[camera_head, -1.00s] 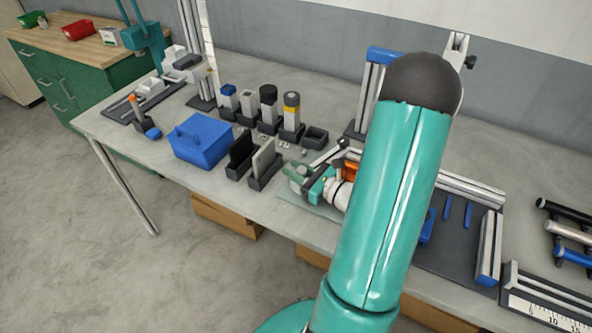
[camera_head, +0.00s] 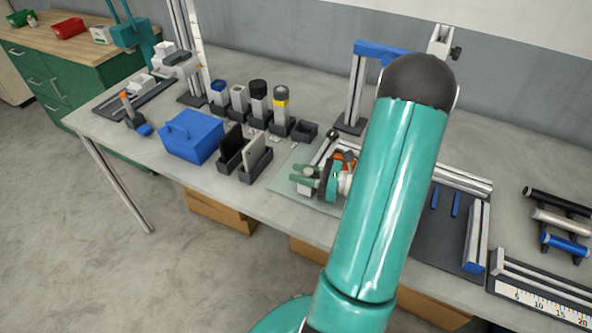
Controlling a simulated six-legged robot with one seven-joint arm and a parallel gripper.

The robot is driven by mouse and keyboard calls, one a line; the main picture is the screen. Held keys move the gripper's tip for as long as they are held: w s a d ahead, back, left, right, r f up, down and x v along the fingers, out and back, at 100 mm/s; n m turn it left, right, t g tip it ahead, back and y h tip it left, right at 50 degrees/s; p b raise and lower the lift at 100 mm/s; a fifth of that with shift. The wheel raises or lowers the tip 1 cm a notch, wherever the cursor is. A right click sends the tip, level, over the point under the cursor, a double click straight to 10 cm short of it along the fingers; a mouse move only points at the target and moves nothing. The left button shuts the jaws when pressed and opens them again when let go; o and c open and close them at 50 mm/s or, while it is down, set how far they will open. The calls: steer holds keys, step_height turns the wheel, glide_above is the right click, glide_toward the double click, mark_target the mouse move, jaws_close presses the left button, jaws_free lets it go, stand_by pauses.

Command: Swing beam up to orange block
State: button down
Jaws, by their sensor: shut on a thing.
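My gripper (camera_head: 299,174), with green fingers pointing left, is low over the pale mat on the bench. It is shut on a small pale part between the fingers, which looks like the beam's end or handle. The grey beam (camera_head: 322,152) slants up and away towards a dark knob at its far end. The orange block (camera_head: 345,157) shows just right of the beam, partly behind my wrist. I cannot tell whether beam and block touch. My teal arm hides the area to the right.
A blue box (camera_head: 193,137) and dark upright holders (camera_head: 240,158) stand left of the mat (camera_head: 281,178). Capped bottles stand behind them. A metal frame with a blue top (camera_head: 378,48) rises behind my arm. A dark railed tray (camera_head: 440,232) lies to the right.

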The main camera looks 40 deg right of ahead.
steer(key=c, duration=1.2)
jaws_free()
steer(key=shift+o, duration=0.2)
steer(key=shift+r, duration=0.1)
steer(key=shift+r, duration=0.25)
step_height(320, 180, up, 2)
steer(key=shift+r, duration=0.25)
steer(key=s+a+r, duration=0.8)
steer(key=s+r, duration=0.1)
steer(key=s, duration=0.2)
steer(key=shift+s+r, duration=0.15)
steer(key=shift+r, duration=0.25)
